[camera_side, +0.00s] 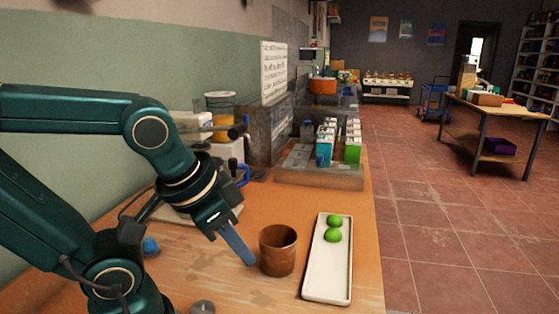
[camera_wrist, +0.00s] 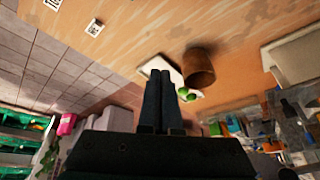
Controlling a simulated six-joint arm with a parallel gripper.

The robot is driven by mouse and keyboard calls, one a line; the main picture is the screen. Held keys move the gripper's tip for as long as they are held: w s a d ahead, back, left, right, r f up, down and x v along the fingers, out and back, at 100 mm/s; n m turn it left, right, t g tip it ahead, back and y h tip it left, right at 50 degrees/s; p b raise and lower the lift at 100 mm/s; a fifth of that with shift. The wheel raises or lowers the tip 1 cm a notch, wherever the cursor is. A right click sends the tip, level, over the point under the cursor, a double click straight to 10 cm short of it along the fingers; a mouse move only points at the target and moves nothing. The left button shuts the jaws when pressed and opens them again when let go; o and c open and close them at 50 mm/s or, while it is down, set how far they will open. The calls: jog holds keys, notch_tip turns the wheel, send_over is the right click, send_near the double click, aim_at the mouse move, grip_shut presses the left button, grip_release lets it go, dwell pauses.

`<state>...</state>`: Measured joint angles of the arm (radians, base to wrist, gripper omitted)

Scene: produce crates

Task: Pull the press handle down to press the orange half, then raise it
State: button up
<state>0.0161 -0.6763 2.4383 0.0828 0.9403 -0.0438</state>
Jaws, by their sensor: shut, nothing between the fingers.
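My gripper (camera_side: 250,262) is shut and empty, pointing down just left of a brown cup (camera_side: 278,250) above the wooden table. In the wrist view its two dark fingers (camera_wrist: 160,74) lie side by side, and the brown cup (camera_wrist: 199,67) is to their right. A device with a yellow-orange vessel (camera_side: 221,103) and a white body (camera_side: 230,150) stands behind my arm. A dark rounded bar (camera_side: 237,132) sticks out beside it; I cannot tell whether this is the press handle. I cannot make out an orange half. The gripper touches no handle.
A long white tray (camera_side: 312,284) with two green fruits (camera_side: 334,227) lies right of the cup, near the table's right edge. Cartons (camera_side: 353,145) stand in a grey crate (camera_side: 320,180) further back. A blue loop (camera_side: 242,175) shows behind the wrist. Bare wood lies around the cup.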

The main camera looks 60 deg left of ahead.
aim_at(238, 131)
jog(key=o, duration=0.8)
jog(key=shift+s+a+f, duration=0.1)
jog(key=shift+a, duration=0.25)
jog(key=w+a+r+g+y, duration=0.1)
jog(key=a+r+y, duration=0.2)
jog(key=a+y, duration=0.6)
jog(key=w+a+r+y, duration=0.1)
jog(key=w+a+r, duration=0.1)
jog(key=w+a+r+n+t+y, duration=0.1)
jog(key=w+a+r, duration=0.1)
jog(key=a+r, duration=0.1)
jog(key=w+a+r+t+y, duration=0.1)
jog(key=w+a+r+y, duration=0.1)
jog(key=r, duration=0.1)
jog(key=shift+a+r, duration=0.25)
jog(key=shift+w+r+t, duration=0.15)
jog(key=shift+t, duration=0.15)
jog(key=shift+x, duration=2.5)
